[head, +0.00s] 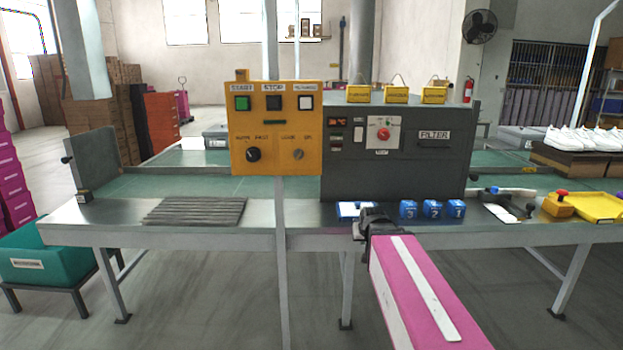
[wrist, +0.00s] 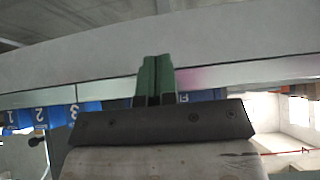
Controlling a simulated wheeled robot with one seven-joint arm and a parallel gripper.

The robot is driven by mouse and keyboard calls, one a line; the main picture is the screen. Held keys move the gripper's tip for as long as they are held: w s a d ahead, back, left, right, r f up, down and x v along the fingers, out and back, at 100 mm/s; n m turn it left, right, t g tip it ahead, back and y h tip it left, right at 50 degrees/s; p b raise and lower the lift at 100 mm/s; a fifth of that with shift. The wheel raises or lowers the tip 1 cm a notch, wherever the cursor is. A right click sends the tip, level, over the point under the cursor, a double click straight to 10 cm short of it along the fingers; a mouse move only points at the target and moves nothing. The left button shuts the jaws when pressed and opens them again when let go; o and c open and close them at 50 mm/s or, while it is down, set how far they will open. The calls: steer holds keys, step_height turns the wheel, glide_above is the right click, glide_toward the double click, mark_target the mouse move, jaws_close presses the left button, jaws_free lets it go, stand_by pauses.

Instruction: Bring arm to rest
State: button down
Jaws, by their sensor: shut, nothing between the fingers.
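My arm (head: 420,290) is the pink link with a white stripe, reaching up from the bottom of the head view. My gripper (head: 363,228) is at its far end, by the front edge of the metal bench, below and left of the blue numbered blocks. In the wrist view the green fingers of my gripper (wrist: 156,62) are together, with nothing between them. The fingertips point at the pale bench edge; I cannot tell whether they touch it.
The metal bench (head: 290,238) spans the view. Blue numbered blocks (head: 432,209) stand near its front edge. A yellow tray (head: 600,207) is at right, a teal bin (head: 45,255) at left.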

steer(key=s+f+g, duration=0.7)
steer(key=s+f, duration=0.8)
steer(key=f, duration=0.1)
steer(key=shift+s+f, duration=0.15)
steer(key=shift+s, duration=0.05)
